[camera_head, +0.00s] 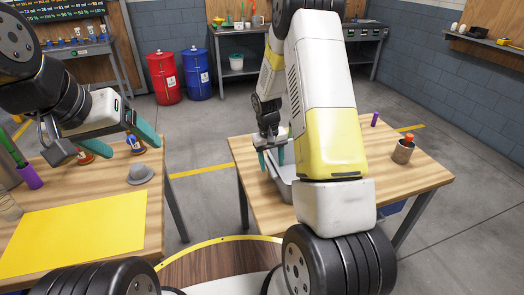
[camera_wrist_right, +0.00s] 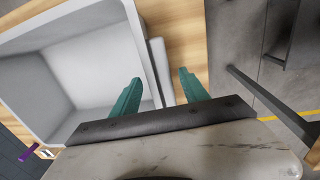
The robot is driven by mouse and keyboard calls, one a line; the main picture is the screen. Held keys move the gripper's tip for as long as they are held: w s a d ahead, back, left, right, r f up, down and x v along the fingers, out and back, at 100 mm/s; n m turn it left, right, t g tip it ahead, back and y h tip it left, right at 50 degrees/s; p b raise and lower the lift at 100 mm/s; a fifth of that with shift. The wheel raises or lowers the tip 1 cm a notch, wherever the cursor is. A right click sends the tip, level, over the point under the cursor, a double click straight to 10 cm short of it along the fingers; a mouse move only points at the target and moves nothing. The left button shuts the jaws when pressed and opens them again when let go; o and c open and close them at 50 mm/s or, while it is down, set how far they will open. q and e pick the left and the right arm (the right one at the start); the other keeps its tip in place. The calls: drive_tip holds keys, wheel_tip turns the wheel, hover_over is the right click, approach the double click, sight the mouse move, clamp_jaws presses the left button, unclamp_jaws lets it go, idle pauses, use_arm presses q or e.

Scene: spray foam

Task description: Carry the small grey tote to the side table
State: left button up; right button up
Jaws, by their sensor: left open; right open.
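The small grey tote (camera_head: 283,188) stands on the right wooden table (camera_head: 415,180), near its left edge, and is mostly hidden behind my right arm. In the right wrist view the empty inside of the tote (camera_wrist_right: 80,75) fills the left. My right gripper (camera_head: 272,162) is open at the tote's side. In the wrist view its teal fingers (camera_wrist_right: 158,88) lie on either side of a light grey ledge on the tote's outer wall, apart from each other. My left gripper (camera_head: 112,146) is open and empty above the left table (camera_head: 130,205).
On the left table are a yellow mat (camera_head: 75,232), a grey hat-like object (camera_head: 140,173) and a purple-based tube (camera_head: 29,177). The right table holds a brown cup (camera_head: 403,151) and a purple cylinder (camera_head: 374,119). Red (camera_head: 163,77) and blue (camera_head: 196,74) drums stand behind. A floor gap separates the tables.

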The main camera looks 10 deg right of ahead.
drive_tip(key=s+a+r+t, duration=0.1)
drive_tip(key=s+a+r, duration=0.15)
drive_tip(key=r, duration=1.55)
drive_tip(key=s+a+r+t+y, duration=0.1)
drive_tip(key=s+a+r+t, duration=0.1)
drive_tip(key=s+r, duration=0.5)
drive_tip(key=s+a+r+t+y, duration=0.1)
drive_tip(key=s+r, duration=0.5)
drive_tip(key=s, duration=1)
drive_tip(key=shift+a+r+t+y, duration=0.35)
drive_tip(key=shift+t+y, duration=0.25)
drive_tip(key=shift+t, duration=0.5)
